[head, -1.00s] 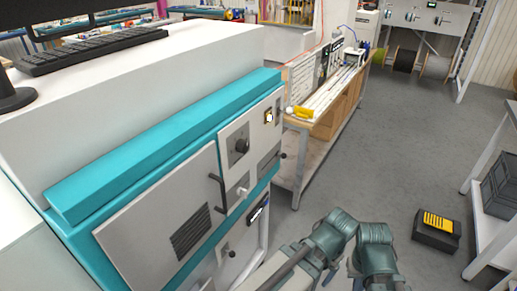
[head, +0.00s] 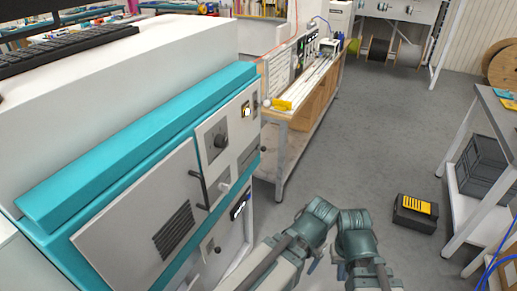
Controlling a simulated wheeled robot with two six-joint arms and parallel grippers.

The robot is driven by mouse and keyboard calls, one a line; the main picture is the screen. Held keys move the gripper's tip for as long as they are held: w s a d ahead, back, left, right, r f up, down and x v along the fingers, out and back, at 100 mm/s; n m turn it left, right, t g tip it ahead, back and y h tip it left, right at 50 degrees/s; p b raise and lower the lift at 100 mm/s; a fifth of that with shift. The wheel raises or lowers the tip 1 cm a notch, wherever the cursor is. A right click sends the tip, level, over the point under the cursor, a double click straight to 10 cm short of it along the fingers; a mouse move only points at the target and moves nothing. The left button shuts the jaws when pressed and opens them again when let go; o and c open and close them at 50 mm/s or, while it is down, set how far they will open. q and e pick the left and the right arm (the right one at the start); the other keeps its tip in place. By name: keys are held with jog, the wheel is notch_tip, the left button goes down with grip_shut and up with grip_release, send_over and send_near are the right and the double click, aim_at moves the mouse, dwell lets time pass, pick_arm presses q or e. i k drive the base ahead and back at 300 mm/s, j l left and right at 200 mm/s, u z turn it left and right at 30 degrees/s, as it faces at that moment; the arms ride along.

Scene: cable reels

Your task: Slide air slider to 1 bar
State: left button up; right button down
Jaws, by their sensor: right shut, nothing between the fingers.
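The grey control panel (head: 228,135) on the teal and white machine is at centre left in the head view. My right arm is folded at the bottom centre. My left gripper is not in view.
A workbench (head: 281,150) with a yellow item stands behind the machine. A black and yellow case (head: 415,211) lies on the floor at right, beside a shelf table (head: 497,112). Grey floor between them is clear. Blue cable shows at bottom right.

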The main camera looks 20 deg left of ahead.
aim_at(263, 148)
jog(key=i+l+u, duration=0.25)
jog(key=i+l, duration=0.15)
jog(key=i+l+u, duration=0.25)
jog(key=l, duration=0.4)
jog(key=i+j, duration=0.05)
jog(key=i, duration=0.05)
